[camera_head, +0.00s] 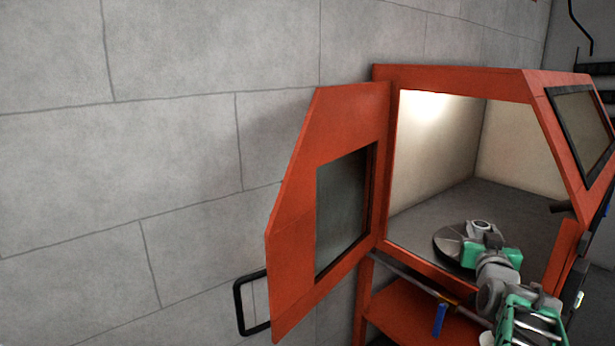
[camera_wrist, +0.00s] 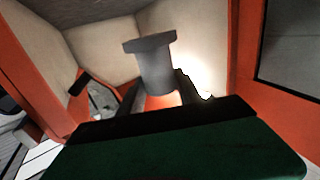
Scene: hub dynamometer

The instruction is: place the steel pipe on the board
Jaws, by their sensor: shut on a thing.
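The steel pipe, a short grey cylinder with a wider flange at one end, shows in the wrist view (camera_wrist: 154,62). My gripper (camera_wrist: 160,95) is shut on it, with a dark finger on each side. In the head view my gripper (camera_head: 478,241) reaches into the open orange cabinet, and the pipe's pale round end (camera_head: 481,227) shows just beyond it. A dark round disc (camera_head: 447,242) lies behind and beside my gripper, partly hidden by it. I cannot tell whether the pipe touches the disc. I cannot make out a board for certain.
The orange cabinet (camera_head: 455,82) has its windowed door (camera_head: 300,220) swung open to the left, with a black handle (camera_head: 240,305). Its frame surrounds my arm closely at right. The grey cabinet floor (camera_head: 440,204) is bare at the back. An orange shelf (camera_head: 400,310) lies below.

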